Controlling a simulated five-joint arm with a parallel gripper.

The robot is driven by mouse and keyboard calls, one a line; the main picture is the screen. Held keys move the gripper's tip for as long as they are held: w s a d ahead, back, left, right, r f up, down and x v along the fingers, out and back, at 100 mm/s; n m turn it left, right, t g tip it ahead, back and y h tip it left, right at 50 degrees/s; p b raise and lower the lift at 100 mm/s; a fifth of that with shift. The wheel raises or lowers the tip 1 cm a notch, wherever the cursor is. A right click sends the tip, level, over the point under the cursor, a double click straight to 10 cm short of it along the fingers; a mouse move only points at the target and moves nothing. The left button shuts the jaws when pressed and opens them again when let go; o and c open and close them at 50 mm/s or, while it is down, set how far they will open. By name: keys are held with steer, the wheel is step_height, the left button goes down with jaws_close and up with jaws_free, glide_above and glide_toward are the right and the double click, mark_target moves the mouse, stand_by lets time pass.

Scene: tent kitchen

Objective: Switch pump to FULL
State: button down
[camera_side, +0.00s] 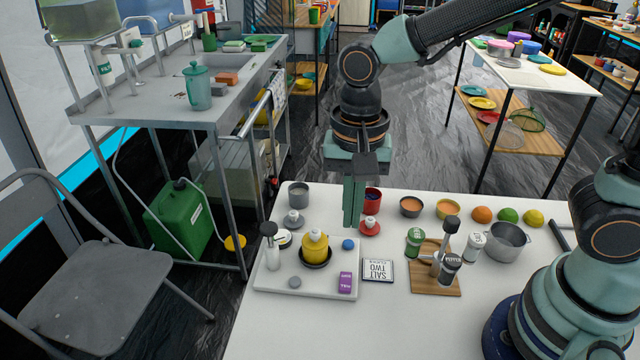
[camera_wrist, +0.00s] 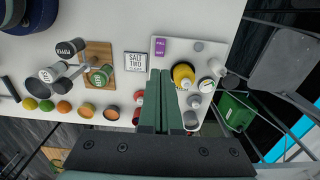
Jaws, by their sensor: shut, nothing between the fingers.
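My gripper (camera_side: 353,220) is shut and empty, pointing down above the white table; in the wrist view its two green fingers (camera_wrist: 160,76) lie side by side.
A purple block (camera_side: 345,282), a blue knob (camera_side: 348,244) and a grey disc (camera_side: 294,282) are on the board. A red-based knobbed piece (camera_side: 370,227) is close to my fingers. A SALT TWO card (camera_side: 378,270) and a wooden shaker stand (camera_side: 434,287) lie right.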

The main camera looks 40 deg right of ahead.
mark_target(346, 277)
steer(key=shift+w+d, duration=0.5)
steer(key=shift+w, duration=0.05)
steer(key=shift+f, duration=0.15)
step_height(346, 277, down, 14)
steer(key=shift+r, duration=0.1)
stand_by(0.4)
steer(key=shift+f, duration=0.2)
stand_by(0.3)
